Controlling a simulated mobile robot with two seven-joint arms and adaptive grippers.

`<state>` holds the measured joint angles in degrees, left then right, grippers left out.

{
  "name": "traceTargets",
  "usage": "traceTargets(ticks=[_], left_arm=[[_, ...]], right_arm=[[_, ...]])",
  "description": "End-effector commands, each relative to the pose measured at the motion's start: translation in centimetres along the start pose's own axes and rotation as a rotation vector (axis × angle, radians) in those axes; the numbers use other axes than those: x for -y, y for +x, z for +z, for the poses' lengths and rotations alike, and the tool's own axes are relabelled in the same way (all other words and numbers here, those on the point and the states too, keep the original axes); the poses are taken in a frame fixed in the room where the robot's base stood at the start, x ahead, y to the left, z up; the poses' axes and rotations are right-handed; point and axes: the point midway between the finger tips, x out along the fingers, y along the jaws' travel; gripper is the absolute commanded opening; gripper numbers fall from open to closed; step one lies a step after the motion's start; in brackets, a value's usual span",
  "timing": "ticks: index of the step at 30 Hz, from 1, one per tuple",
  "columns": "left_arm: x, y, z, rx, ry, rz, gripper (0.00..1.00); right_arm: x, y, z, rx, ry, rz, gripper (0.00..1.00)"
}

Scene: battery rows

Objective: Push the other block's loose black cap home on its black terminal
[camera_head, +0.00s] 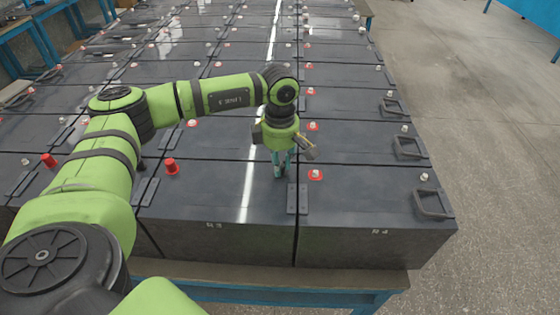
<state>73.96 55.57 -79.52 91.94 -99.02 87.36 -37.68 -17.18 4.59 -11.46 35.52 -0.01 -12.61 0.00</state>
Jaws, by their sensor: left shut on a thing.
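My left gripper (282,168) points down over the right end of the middle front battery block (205,205), shut on a small dark thing that looks like the black cap (281,171). The cap sits low, at or just above the block's top. The fingers hide most of it and the black terminal, so I cannot tell how far down it sits. A red cap (171,166) stands on the left of the same block. My right gripper is out of view.
The right front block (365,205) has a bare terminal on a red base (315,174) and a black handle (432,205). Another red cap (48,160) stands far left. Rows of blocks run back behind. Open floor (480,120) lies to the right.

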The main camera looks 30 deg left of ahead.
Motion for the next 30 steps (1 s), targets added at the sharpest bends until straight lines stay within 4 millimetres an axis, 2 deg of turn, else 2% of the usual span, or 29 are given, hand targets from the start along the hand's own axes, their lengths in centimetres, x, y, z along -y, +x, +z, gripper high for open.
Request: traceTargets(ticks=[9, 10, 12, 19, 20, 21, 22, 30], left_arm=[[0.07, 0.23, -0.03, -0.002, 0.000, -0.003, 0.11], [0.07, 0.23, -0.03, -0.002, 0.000, -0.003, 0.29], [0.08, 0.24, -0.03, -0.002, 0.000, -0.003, 0.52], [0.04, 0.18, -0.02, -0.001, 0.000, -0.002, 0.52], [0.04, 0.17, -0.02, -0.001, 0.000, -0.002, 0.56], [0.04, 0.17, -0.01, -0.001, 0.000, -0.001, 0.69], [0.03, 0.16, -0.01, -0.001, 0.000, -0.001, 0.75], [0.02, 0.13, -0.01, -0.001, 0.000, -0.001, 0.76]], right_arm=[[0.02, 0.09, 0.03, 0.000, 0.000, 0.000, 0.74], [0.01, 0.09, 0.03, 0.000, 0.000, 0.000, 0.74], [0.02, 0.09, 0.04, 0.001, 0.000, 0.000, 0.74], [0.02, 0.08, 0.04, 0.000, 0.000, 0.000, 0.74], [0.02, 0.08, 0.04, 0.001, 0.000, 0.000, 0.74], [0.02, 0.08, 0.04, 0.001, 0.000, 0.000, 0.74], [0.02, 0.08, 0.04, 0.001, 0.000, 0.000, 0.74], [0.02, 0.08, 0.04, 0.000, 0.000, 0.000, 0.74]])
